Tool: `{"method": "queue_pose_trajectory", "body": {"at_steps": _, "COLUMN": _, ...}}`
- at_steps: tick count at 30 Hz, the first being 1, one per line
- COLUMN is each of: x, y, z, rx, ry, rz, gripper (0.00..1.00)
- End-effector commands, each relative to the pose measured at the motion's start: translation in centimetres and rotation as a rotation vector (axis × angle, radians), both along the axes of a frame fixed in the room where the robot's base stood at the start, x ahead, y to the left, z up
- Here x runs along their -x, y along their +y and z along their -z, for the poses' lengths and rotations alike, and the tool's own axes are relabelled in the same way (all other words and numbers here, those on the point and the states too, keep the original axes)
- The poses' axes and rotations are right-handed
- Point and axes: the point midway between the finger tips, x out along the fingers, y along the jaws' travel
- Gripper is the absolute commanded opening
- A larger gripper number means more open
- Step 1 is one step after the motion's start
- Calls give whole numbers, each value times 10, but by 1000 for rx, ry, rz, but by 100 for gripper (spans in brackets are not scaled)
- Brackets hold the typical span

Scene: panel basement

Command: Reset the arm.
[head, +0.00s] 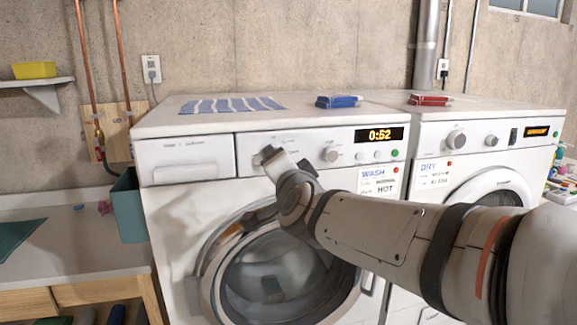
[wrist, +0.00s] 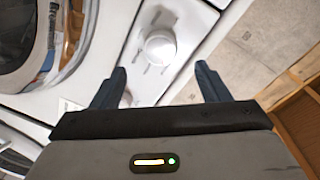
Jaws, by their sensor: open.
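My arm reaches in from the lower right in the head view, across the front of the washer (head: 180,215). My gripper (head: 268,152) is in front of the left part of the washer's control panel, beside the round knob (head: 330,153). In the wrist view my gripper (wrist: 160,70) has its two dark fingers apart, with nothing held between them. A white knob (wrist: 160,47) on the panel shows beyond the gap between the fingers. I cannot tell whether a finger touches the panel.
The washer's display (head: 380,135) reads 0:52. The dryer (head: 480,140) stands at the right. A striped cloth (head: 232,105), a blue item (head: 338,101) and a red item (head: 430,99) lie on top. A teal bin (head: 128,208) and a counter (head: 75,250) are at the left.

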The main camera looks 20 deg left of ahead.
Motion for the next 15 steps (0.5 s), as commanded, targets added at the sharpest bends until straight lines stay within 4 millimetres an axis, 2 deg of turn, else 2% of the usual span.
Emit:
{"method": "queue_pose_trajectory", "body": {"at_steps": 8, "x": 0, "y": -1, "z": 0, "rx": 3, "ry": 1, "rz": 0, "gripper": 69}}
{"method": "queue_pose_trajectory", "body": {"at_steps": 10, "x": 0, "y": -7, "z": 4, "rx": 26, "ry": 8, "rz": -4, "gripper": 69}}
{"method": "queue_pose_trajectory", "body": {"at_steps": 13, "x": 0, "y": -32, "z": 21, "rx": 126, "ry": 45, "rz": -19, "gripper": 69}}
{"method": "queue_pose_trajectory", "body": {"at_steps": 15, "x": 4, "y": -62, "z": 44, "rx": 245, "ry": 97, "rz": -39, "gripper": 69}}
